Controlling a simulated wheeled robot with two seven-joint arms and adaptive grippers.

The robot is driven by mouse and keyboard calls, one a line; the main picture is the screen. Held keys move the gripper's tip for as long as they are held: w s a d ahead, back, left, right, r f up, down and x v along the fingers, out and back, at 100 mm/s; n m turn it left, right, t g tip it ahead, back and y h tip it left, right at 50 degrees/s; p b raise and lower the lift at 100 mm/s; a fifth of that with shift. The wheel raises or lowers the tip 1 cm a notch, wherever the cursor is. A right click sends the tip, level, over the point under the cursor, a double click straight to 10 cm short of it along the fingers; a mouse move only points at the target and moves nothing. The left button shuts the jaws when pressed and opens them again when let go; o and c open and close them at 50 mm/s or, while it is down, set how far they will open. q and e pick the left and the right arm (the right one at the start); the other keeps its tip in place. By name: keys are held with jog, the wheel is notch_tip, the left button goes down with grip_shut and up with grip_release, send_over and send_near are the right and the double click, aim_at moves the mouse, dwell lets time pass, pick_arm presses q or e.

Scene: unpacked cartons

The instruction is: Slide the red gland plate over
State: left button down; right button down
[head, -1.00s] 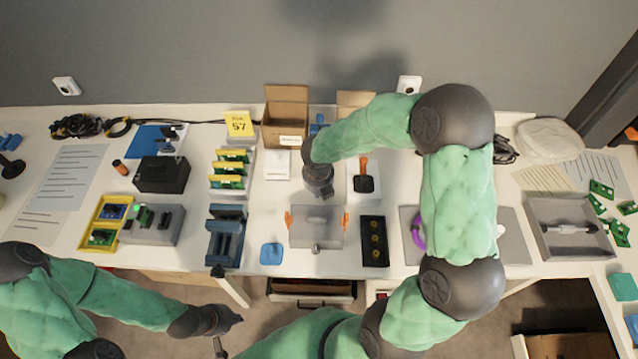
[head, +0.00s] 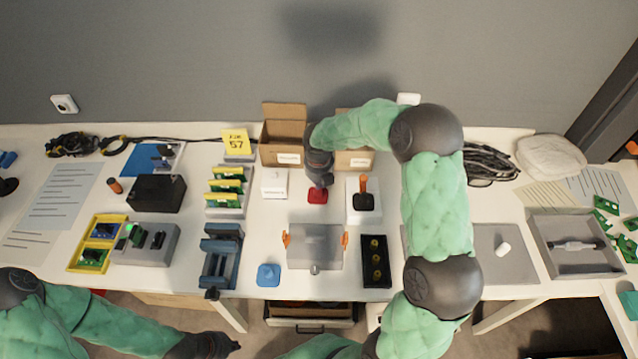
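The red gland plate (head: 317,196) is a small red piece on the table, behind the grey box (head: 315,247) with orange side clips. My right gripper (head: 318,183) points down right at the plate's back edge and hides part of it. I cannot tell whether it touches the plate or whether its fingers are open. My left gripper (head: 225,347) is low at the front left, off the table's front edge and away from the plate. Its fingers are too small and dark to read.
A white stand with a black and orange tool (head: 363,202) is right of the plate, and a white box (head: 275,183) is left. Open cartons (head: 284,135) stand behind. A black tray (head: 376,262) and blue piece (head: 269,275) flank the grey box. My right arm covers the table further right.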

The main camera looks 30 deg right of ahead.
jog(key=shift+s+a+f, duration=0.1)
jog(key=shift+s+f, duration=0.1)
jog(key=shift+f, duration=0.05)
jog(key=shift+s+a, duration=0.2)
jog(key=shift+s, duration=0.1)
jog(key=s+a, duration=0.1)
jog(key=s+a+p, duration=0.1)
jog(key=s, duration=0.1)
jog(key=s+a, duration=0.1)
jog(key=s, duration=0.1)
jog(key=shift+s+a+f, duration=0.2)
jog(key=shift+s+a, duration=0.05)
jog(key=shift+w+d+r+p, duration=0.1)
jog(key=shift+w+r+p, duration=0.05)
jog(key=shift+r+p, duration=0.9)
notch_tip(320, 180, up, 11)
jog(key=s+a, duration=0.1)
jog(key=shift+s+f, duration=0.15)
jog(key=shift+s, duration=0.2)
jog(key=shift+a, duration=0.1)
